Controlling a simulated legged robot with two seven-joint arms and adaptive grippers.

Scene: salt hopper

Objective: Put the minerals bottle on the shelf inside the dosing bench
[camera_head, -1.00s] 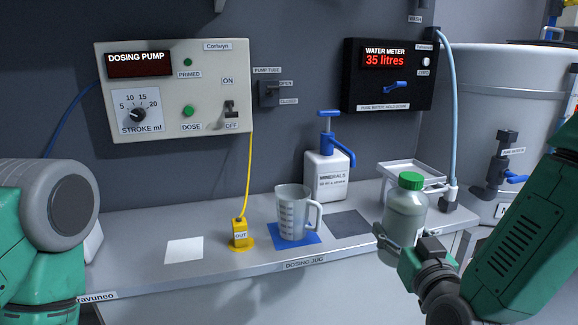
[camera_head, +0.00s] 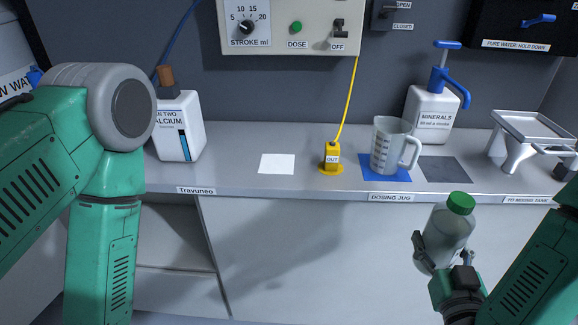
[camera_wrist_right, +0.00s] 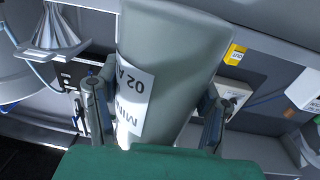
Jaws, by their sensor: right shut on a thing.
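The minerals bottle (camera_head: 452,224), pale grey-green with a green cap, is upright in my right gripper (camera_head: 445,252) in front of the dosing bench. In the right wrist view the bottle (camera_wrist_right: 172,45) fills the middle, its label starting "MIN", with a finger on each side. The gripper is shut on it, clear of the bench front. The dosing bench (camera_head: 235,178) has an open compartment at lower left, where a pale shelf (camera_head: 178,278) partly shows; my left arm hides part of it. My left gripper is out of view.
On the bench top stand a calcium bottle (camera_head: 188,145), a yellow outlet (camera_head: 332,158), a measuring jug (camera_head: 385,150), a white minerals pump bottle (camera_head: 432,118) and a metal stand (camera_head: 530,130). A closed white panel (camera_head: 320,250) lies right of the opening.

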